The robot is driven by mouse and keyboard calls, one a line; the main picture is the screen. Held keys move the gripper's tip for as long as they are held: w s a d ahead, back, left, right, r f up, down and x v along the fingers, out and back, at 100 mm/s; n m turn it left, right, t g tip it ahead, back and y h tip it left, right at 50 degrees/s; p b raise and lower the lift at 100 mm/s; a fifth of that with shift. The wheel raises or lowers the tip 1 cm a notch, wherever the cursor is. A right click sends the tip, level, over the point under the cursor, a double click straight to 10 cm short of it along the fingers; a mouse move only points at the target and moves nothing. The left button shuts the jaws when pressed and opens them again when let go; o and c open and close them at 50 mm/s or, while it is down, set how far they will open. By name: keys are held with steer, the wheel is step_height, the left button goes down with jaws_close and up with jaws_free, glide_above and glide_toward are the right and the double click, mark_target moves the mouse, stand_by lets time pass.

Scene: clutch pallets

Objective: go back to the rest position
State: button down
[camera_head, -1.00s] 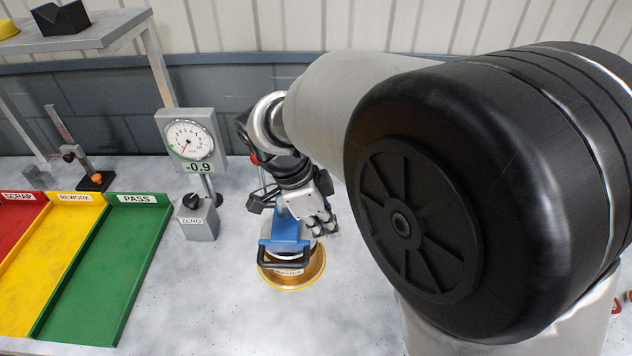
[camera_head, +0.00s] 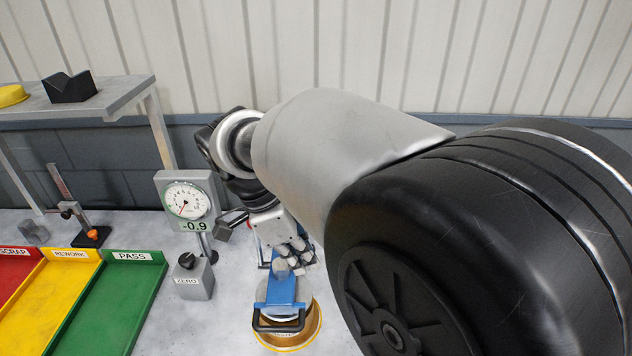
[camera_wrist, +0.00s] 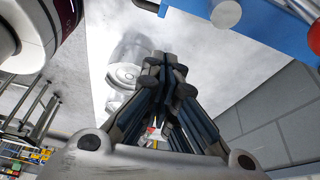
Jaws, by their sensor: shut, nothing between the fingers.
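My gripper (camera_wrist: 166,72) shows in the wrist view with its dark fingers drawn together and nothing between them. It hangs over the pale grey bench top. In the head view my arm fills the right side, and its wrist end is above and behind a blue fixture with a black handle (camera_head: 283,298) on a round gold base. Part of a blue body (camera_wrist: 255,22) also shows at the upper right of the wrist view, apart from the fingertips. My arm hides much of the bench on the right.
A dial gauge (camera_head: 187,201) reading -0.9 and a ZERO box (camera_head: 194,277) stand left of the fixture. Green PASS (camera_head: 110,305), yellow REWORK (camera_head: 52,290) and red SCRAP (camera_head: 14,272) trays lie further left. A shelf (camera_head: 120,98) holds a black V-block (camera_head: 70,88). A ribbed wall stands behind.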

steer(key=shift+d, duration=0.1)
steer(key=s+d+r+n+t+y, duration=0.1)
steer(key=s+d+n+t+y, duration=0.3)
steer(key=s+d+n, duration=1.2)
steer(key=s+d, duration=0.1)
steer(key=d, duration=0.1)
steer(key=shift+d+r, duration=0.35)
steer(key=shift+d, duration=0.05)
